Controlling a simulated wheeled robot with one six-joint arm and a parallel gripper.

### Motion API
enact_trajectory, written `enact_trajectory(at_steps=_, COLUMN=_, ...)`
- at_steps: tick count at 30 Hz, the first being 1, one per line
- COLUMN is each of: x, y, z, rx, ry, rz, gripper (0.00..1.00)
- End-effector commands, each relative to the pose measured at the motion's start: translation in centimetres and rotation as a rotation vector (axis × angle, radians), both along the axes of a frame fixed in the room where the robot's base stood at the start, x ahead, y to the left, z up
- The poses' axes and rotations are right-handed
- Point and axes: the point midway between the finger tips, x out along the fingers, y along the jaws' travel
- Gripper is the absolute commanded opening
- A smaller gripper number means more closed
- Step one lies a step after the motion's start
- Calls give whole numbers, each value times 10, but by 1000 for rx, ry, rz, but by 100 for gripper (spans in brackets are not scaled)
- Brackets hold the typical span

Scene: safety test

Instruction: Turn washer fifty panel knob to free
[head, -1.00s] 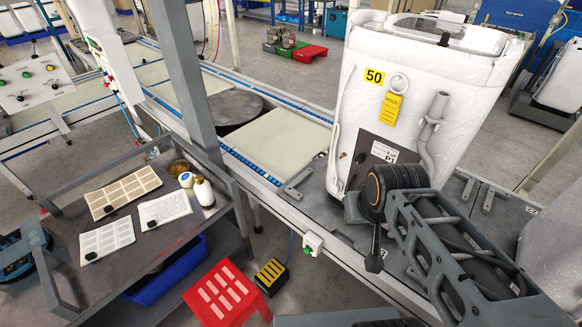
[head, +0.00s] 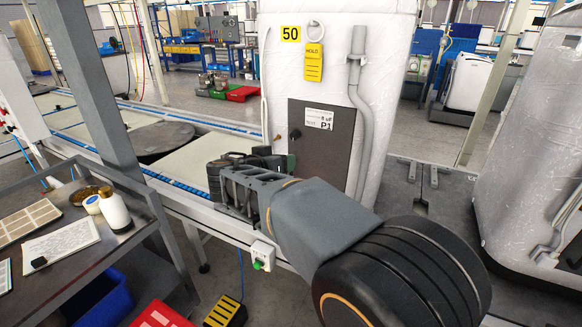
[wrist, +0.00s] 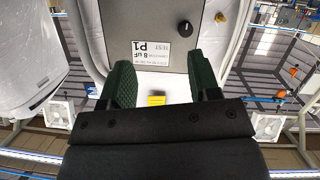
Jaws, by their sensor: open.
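Washer fifty (head: 390,60) is a white, film-wrapped cabinet with a yellow "50" label and a yellow HOLD tag (head: 313,62). Its dark panel (head: 335,150) is low on the front and bears a white P1 label. The round black panel knob (head: 295,134) is near the panel's left edge; in the wrist view the knob (wrist: 183,27) is near the top, right of the label. I cannot read its setting. My gripper (wrist: 165,80) is open and empty, its green-padded fingers apart from the knob. In the head view it is left of and below the knob, partly hidden by my arm.
A grey hose (head: 357,110) runs down the washer right of the panel. A brass fitting (wrist: 220,17) shows beside the panel. The conveyor (head: 190,160) runs along the left. A second wrapped washer (head: 530,150) stands at right. A cart (head: 110,250) with bottle and papers is at left.

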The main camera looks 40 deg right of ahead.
Motion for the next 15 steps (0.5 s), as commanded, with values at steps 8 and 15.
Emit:
enact_trajectory(at_steps=8, x=40, y=-1, z=-16, rx=-141, ry=-283, rz=14, gripper=56)
enact_trajectory(at_steps=15, x=56, y=-17, z=-11, rx=-164, ry=-341, rz=23, gripper=56)
